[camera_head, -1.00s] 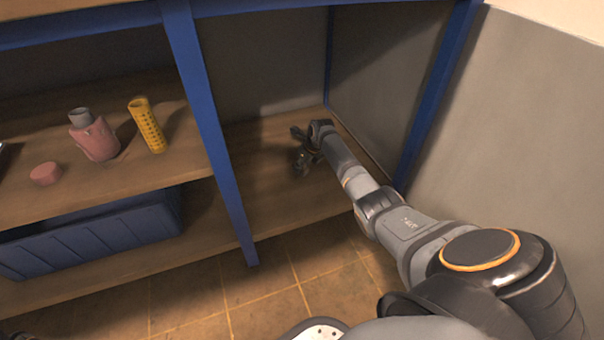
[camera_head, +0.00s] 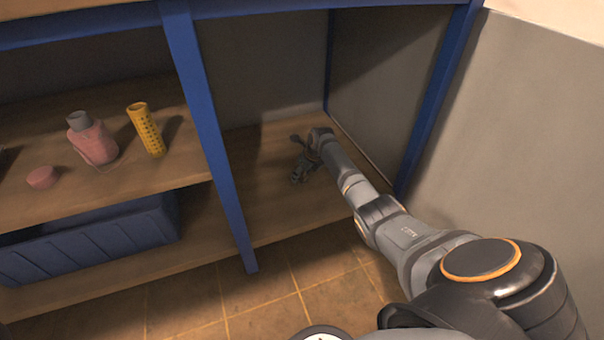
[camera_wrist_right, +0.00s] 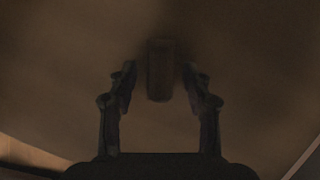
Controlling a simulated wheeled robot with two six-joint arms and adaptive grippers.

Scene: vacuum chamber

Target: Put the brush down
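My right gripper (camera_head: 299,168) is low over the wooden shelf board in the right bay. In the right wrist view its two fingers (camera_wrist_right: 160,75) are apart. A dark, narrow block-like piece (camera_wrist_right: 160,70), likely the brush, shows between and just beyond the fingertips, with a gap on each side. It seems to lie on or just above the board; I cannot tell which. In the head view the brush cannot be made out from the dark gripper. My left gripper is not in view.
A blue post (camera_head: 210,130) divides the bays. Left of it stand a yellow perforated cylinder (camera_head: 146,130), a pink bottle (camera_head: 95,143) and a small pink piece (camera_head: 41,177). A blue bin (camera_head: 90,240) is below. The right bay's board (camera_head: 262,205) is otherwise clear, with a side panel (camera_head: 385,95) at its right.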

